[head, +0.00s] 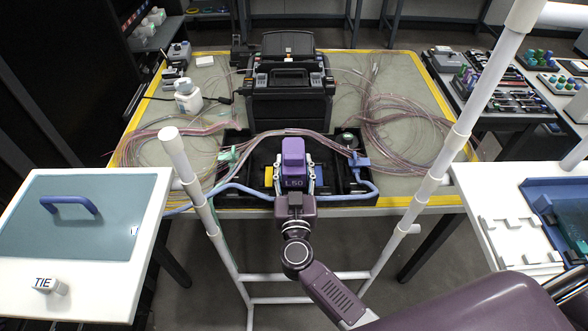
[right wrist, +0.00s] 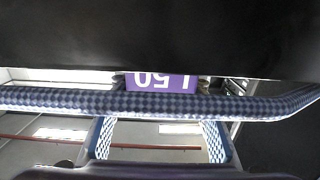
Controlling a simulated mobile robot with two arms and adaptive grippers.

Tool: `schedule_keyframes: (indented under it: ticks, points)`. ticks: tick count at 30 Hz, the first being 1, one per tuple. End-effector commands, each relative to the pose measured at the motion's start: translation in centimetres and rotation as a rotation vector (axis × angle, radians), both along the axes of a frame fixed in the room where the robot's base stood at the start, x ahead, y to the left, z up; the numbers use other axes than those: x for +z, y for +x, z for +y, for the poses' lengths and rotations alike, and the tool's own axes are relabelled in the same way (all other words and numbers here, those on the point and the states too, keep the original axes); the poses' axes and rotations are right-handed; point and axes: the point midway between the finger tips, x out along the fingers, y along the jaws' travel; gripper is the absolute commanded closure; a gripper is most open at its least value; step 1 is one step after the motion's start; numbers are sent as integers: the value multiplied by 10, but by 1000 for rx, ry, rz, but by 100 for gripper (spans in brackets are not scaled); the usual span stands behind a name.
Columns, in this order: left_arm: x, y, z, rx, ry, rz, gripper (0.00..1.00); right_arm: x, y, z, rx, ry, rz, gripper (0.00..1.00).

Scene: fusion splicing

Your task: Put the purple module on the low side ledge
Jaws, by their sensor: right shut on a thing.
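The purple module (head: 293,153), labelled L50, is at the centre of the head view, over the black tray (head: 352,197) at the table's front edge. My right gripper (head: 294,182) is shut on it, with one finger on each side. In the right wrist view the module's label (right wrist: 160,82) shows upside down, and its upper part is hidden by a dark shape. I cannot tell whether the module touches the tray. A white side surface (head: 105,300) is at left and another (head: 490,190) at right; I cannot tell which is the low ledge. My left gripper is not in view.
A blue cable (head: 235,187) runs across the tray's front, and it crosses the right wrist view (right wrist: 60,101). A black splicer (head: 288,95) stands behind the tray, with loose fibres on both sides. White posts (head: 185,165) flank my arm. A TIE block (head: 48,284) sits at left.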

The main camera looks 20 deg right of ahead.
Motion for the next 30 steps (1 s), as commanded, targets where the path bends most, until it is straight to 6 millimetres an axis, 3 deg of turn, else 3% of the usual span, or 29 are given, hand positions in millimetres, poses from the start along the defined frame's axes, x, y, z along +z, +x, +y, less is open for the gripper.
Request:
schedule_keyframes:
  ticks: [25, 26, 30]
  points:
    - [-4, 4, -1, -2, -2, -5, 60, -16, 0, 0, -1, 0, -4, 86]
    - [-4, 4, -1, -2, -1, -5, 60, -17, 0, 0, -1, 0, -2, 52]
    - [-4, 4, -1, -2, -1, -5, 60, -17, 0, 0, -1, 0, -2, 38]
